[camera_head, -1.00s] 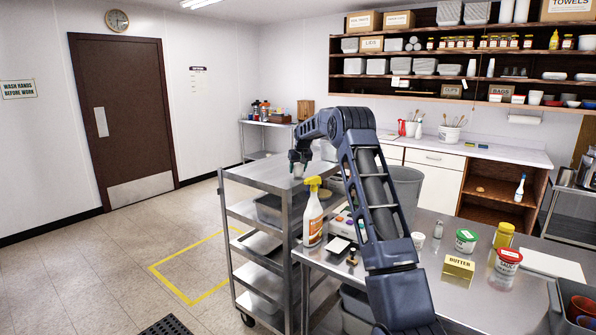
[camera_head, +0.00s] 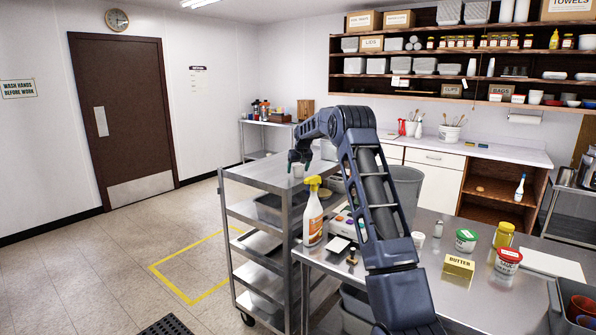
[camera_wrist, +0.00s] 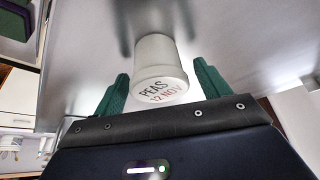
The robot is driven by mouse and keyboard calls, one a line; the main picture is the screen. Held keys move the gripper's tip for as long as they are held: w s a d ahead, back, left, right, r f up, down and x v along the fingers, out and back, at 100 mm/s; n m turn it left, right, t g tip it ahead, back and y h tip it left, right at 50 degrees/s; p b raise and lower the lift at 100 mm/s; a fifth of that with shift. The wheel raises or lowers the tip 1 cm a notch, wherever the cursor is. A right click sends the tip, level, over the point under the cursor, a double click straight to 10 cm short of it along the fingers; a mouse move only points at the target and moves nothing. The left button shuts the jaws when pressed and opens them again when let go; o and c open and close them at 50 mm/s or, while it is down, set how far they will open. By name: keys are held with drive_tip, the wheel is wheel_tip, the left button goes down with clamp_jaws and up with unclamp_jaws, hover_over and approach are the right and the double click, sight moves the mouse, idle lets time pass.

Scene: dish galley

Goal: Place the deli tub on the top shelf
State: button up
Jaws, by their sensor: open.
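A small white deli tub (camera_wrist: 158,65) with "PEAS 12 NOV" written on it shows in the wrist view, set against a grey metal surface. In the head view the tub (camera_head: 299,171) stands on the top shelf (camera_head: 262,176) of the steel cart. My gripper (camera_wrist: 160,85) has its green fingers spread, one on each side of the tub, with a visible gap on both sides. In the head view my gripper (camera_head: 299,163) is low over the cart top at the tub. My fingers partly hide the tub there.
A spray bottle (camera_head: 312,212) stands at the near table's left corner, close to the cart. A butter box (camera_head: 458,268) and several tubs stand farther right. A grey bin (camera_head: 405,190) is behind my arm. The left part of the cart top is clear.

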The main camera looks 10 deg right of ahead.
drive_tip(key=a+v, duration=0.1)
drive_tip(key=v, duration=1)
drive_tip(key=s+d+r, duration=0.2)
drive_tip(key=s+r, duration=0.2)
drive_tip(key=s, duration=0.4)
drive_tip(key=s+d+r, duration=0.2)
drive_tip(key=s+r, duration=0.3)
drive_tip(key=s, duration=0.3)
drive_tip(key=s+d+r+m, duration=0.1)
drive_tip(key=s, duration=0.8)
drive_tip(key=s+d+r, duration=0.1)
drive_tip(key=s+r, duration=0.1)
drive_tip(key=s, duration=0.8)
drive_tip(key=s+d+f, duration=0.1)
drive_tip(key=s+f, duration=0.3)
drive_tip(key=s, duration=0.6)
drive_tip(key=s+d+f+m, duration=0.1)
drive_tip(key=s+f, duration=0.3)
drive_tip(key=s, duration=0.7)
drive_tip(key=s+d+f+h, duration=0.1)
drive_tip(key=s+f, duration=0.3)
drive_tip(key=s, duration=0.7)
drive_tip(key=shift+d+f, duration=0.3)
drive_tip(key=shift+f, duration=0.05)
